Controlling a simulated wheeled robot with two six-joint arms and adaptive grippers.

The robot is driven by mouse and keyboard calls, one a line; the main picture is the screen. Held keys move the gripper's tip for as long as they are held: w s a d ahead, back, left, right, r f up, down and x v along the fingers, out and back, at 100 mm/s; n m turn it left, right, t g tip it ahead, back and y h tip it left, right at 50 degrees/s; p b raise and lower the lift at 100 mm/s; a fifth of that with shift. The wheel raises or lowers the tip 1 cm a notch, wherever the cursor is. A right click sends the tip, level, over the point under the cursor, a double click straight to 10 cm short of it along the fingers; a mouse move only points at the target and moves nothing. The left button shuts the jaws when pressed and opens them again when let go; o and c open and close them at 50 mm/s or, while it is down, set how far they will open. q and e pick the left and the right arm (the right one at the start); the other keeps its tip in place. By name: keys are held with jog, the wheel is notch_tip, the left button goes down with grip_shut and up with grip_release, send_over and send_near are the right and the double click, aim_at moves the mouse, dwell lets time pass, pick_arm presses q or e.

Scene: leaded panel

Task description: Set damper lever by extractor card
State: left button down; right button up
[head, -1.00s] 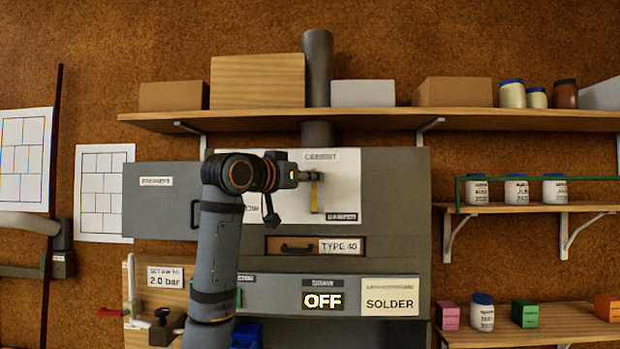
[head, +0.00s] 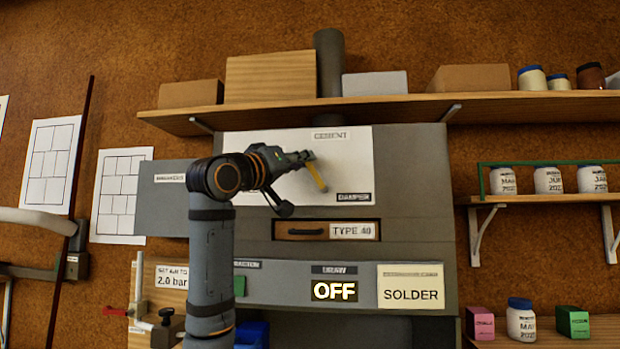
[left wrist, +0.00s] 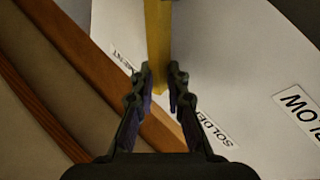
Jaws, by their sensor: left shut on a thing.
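The yellow damper lever (head: 317,177) slants in front of a white plate (head: 348,160), its lower end to the right. My left gripper (head: 306,157) is shut on its upper part. In the left wrist view the yellow lever (left wrist: 157,40) runs between the two fingers (left wrist: 161,85), with SOLDER, LOW and a partly covered label on the white plate behind. In the head view the plate has a CEMENT label (head: 331,134) and a DAMPER label (head: 354,197). A cream card (head: 410,288) reads SOLDER; its small heading is unreadable. My right gripper is out of view.
A TYPE 40 drawer (head: 303,231) sits below the plate, and an OFF display (head: 334,291) below that. An open grey door (head: 163,205) stands left, partly behind my arm. A shelf (head: 300,107) with boxes runs above. Jars (head: 547,180) stand right.

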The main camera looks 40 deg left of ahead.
pick_arm(q)
jog(key=shift+s+a+f+n+t+y+b, duration=0.15)
jog(key=shift+a+f+n+t+y+b, duration=0.2)
jog(key=shift+n+b, duration=0.5)
jog(key=shift+s+a+f+n+t+y+b, duration=0.15)
jog(key=shift+f+n+y+b, duration=0.25)
jog(key=shift+n+b, duration=0.4)
jog(key=shift+r, duration=0.1)
jog(key=c, duration=1.6)
grip_release()
